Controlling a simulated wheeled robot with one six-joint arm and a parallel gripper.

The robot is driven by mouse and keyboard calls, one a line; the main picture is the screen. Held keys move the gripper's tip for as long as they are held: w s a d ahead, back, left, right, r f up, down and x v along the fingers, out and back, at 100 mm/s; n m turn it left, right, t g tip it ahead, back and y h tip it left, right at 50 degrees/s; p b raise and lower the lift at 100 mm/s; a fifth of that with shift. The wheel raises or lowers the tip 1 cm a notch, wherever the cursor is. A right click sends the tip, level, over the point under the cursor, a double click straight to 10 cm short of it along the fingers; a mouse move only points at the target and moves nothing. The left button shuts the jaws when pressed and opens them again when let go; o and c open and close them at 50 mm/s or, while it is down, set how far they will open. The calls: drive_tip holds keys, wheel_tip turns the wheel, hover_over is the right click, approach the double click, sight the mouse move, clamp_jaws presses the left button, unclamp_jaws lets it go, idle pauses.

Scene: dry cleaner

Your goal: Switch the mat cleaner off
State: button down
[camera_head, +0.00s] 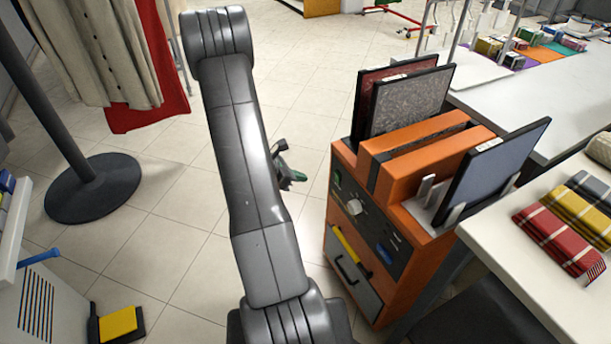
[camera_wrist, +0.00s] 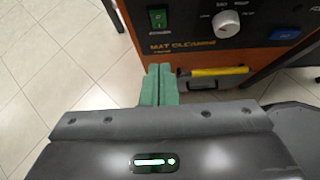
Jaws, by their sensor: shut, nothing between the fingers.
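The mat cleaner (camera_head: 400,215) is an orange cabinet with a black control panel (camera_head: 368,228) on its front, right of my arm in the head view. In the wrist view the panel has a green rocker switch (camera_wrist: 158,19) at its left, a white rotary knob (camera_wrist: 226,23) and a blue button (camera_wrist: 285,35). "MAT CLEANING" is printed below the switch. My gripper (camera_wrist: 160,72) is shut and empty, its green fingers pointing at the panel's lower left, below the switch in the picture. In the head view my gripper (camera_head: 297,177) is left of the cabinet, apart from it.
A yellow handle (camera_wrist: 215,71) shows below the panel. Mats stand in the machine's top, including a grey mat (camera_head: 412,103) and a blue mat (camera_head: 492,172). A white counter (camera_head: 525,275) adjoins at right. A garment rack base (camera_head: 93,188) stands left; tiled floor between is clear.

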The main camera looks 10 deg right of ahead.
sight(336, 176)
drive_tip(key=x, duration=0.3)
drive_tip(key=r+x, duration=0.1)
drive_tip(key=x, duration=0.2)
drive_tip(key=d+x, duration=0.1)
drive_tip(key=x, duration=0.3)
drive_tip(key=shift+w+d+r+b, duration=0.1)
drive_tip(key=shift+w+r+b, duration=0.05)
drive_tip(key=shift+r+b, duration=0.15)
drive_tip(key=shift+w+d, duration=0.25)
drive_tip(key=shift+d, duration=0.25)
drive_tip(key=shift+d+b, duration=0.25)
drive_tip(key=shift+b, duration=0.2)
drive_tip(key=shift+w+r, duration=0.1)
drive_tip(key=shift+r, duration=0.05)
